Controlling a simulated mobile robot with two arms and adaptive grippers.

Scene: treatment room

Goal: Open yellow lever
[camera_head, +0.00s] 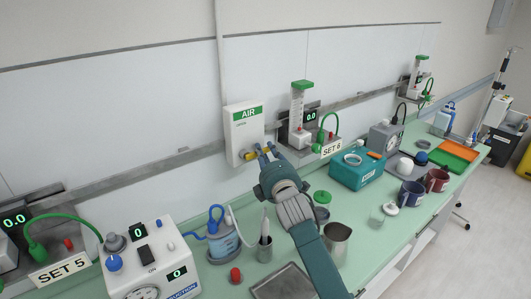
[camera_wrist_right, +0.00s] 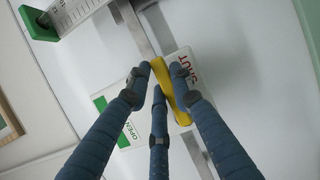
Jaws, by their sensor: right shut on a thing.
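The yellow lever (camera_wrist_right: 179,103) sits on a white plate (camera_wrist_right: 140,104) marked SHUT and OPEN in the right wrist view. The lever lies beside the SHUT label, with the OPEN label on the other side. My right gripper (camera_wrist_right: 154,74) is shut on the lever, its blue fingers closed around the lever's near end. In the head view, my right gripper (camera_head: 265,151) reaches the white AIR box (camera_head: 243,121) on the wall. Only a bit of the yellow lever (camera_head: 250,156) shows there, partly hidden by the fingers. My left gripper is out of view.
A flowmeter (camera_head: 298,105) with a SET 6 label stands right of the AIR box. A teal box (camera_head: 357,171), a steel jug (camera_head: 336,241), mugs (camera_head: 411,194) and a suction unit (camera_head: 150,262) crowd the green counter below my arm. A grey rail runs along the wall.

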